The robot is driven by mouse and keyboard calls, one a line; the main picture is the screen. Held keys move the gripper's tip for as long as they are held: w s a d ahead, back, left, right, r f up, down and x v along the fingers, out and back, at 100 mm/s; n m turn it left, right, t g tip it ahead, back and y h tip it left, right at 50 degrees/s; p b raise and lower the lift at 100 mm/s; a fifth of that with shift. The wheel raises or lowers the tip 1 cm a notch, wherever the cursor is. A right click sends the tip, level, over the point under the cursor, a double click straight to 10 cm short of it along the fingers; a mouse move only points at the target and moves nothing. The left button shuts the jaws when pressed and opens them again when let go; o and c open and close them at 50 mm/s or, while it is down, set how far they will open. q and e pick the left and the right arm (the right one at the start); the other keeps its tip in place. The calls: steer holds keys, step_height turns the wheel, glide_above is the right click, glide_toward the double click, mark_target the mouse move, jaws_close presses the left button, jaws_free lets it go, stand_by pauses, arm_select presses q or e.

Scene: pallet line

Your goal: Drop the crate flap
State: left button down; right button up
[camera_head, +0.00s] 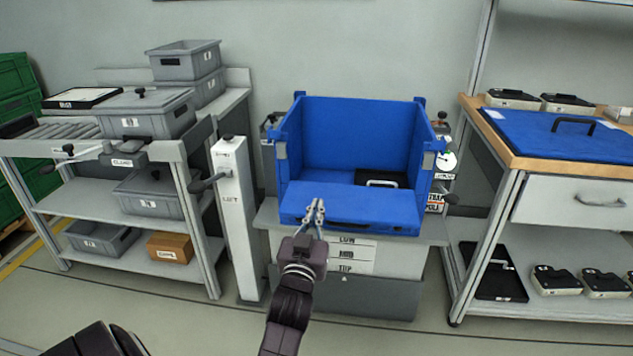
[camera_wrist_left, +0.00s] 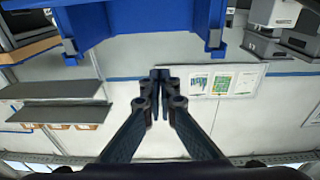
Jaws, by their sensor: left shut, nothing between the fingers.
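The blue crate (camera_head: 350,132) stands on a grey stand in the middle of the head view, its front open above the flap. Its front flap (camera_head: 385,209) leans outward and down, with a dark slot along its lower part. A black case with a light handle (camera_head: 382,180) lies inside the crate. My left gripper (camera_head: 318,206) is shut and empty, in front of the flap in the picture; whether it touches is unclear. The left wrist view shows the shut fingers (camera_wrist_left: 160,78) below blue crate parts (camera_wrist_left: 140,18). My right gripper is not in view.
A grey post with a lever (camera_head: 232,200) stands left of the crate. Beyond it is a roller rack with grey bins (camera_head: 145,112). A workbench with a blue lid (camera_head: 560,135) stands at the right. Labels LOW, MID and TOP mark the stand (camera_head: 385,262).

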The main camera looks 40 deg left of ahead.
arm_select(q)
steer(key=w+a+f+b, duration=0.1)
steer(key=w+a+f, duration=0.3)
steer(key=w, duration=0.3)
steer(key=shift+w+a+g+b, duration=0.15)
steer(key=shift+a+g+b, duration=0.15)
steer(key=shift+a, duration=0.6)
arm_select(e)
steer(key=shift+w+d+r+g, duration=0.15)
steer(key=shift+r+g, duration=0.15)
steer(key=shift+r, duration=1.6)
arm_select(q)
steer(key=shift+n, duration=0.3)
steer(key=f, duration=0.1)
steer(key=f+b, duration=0.1)
steer(key=f, duration=0.1)
steer(key=s+f, duration=0.1)
steer(key=shift+d+f+b, duration=0.25)
steer(key=shift+d+b, duration=0.05)
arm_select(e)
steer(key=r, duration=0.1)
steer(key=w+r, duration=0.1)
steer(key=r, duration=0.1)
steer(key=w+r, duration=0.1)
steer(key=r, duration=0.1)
